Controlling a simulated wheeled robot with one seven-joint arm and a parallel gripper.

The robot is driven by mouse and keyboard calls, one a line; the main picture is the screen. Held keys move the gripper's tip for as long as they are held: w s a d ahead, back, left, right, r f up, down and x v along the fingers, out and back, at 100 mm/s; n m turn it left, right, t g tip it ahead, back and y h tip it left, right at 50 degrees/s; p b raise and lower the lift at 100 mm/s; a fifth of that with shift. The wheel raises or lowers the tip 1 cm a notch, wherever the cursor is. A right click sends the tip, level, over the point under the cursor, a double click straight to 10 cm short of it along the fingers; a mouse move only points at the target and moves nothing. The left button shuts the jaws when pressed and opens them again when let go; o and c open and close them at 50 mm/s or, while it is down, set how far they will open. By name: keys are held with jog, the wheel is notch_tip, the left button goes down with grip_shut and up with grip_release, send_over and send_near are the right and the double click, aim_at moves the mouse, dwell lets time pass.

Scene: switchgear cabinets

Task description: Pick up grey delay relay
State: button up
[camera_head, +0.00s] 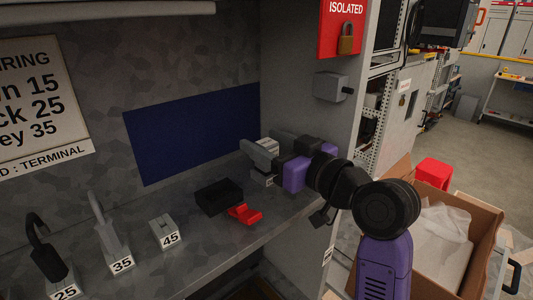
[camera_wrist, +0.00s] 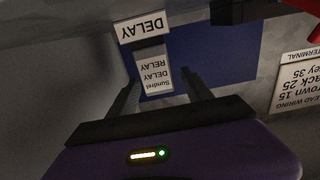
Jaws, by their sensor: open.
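The grey delay relay (camera_wrist: 156,76) shows in the wrist view as a small grey block with a pale face, its print upside down: "Sundrel DELAY RELAY". A white "DELAY" label (camera_wrist: 142,27) lies just beyond it. My gripper (camera_wrist: 160,84) is open, with one finger on each side of the relay. I cannot tell whether the fingers touch it. In the head view my gripper (camera_head: 260,152) is at the right end of the grey shelf, and the relay's light top (camera_head: 268,145) shows between the fingers, the rest partly hidden.
A black block (camera_head: 219,195) and a red part (camera_head: 244,214) lie on the shelf left of my gripper. Holders marked 45 (camera_head: 165,231), 35 (camera_head: 115,248) and 25 (camera_head: 52,265) stand farther left. The cabinet side wall, with a grey box (camera_head: 332,87), rises close on the right.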

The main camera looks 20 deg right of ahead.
jog(key=c, duration=1.3)
grip_shut()
jog(key=shift+r, duration=0.15)
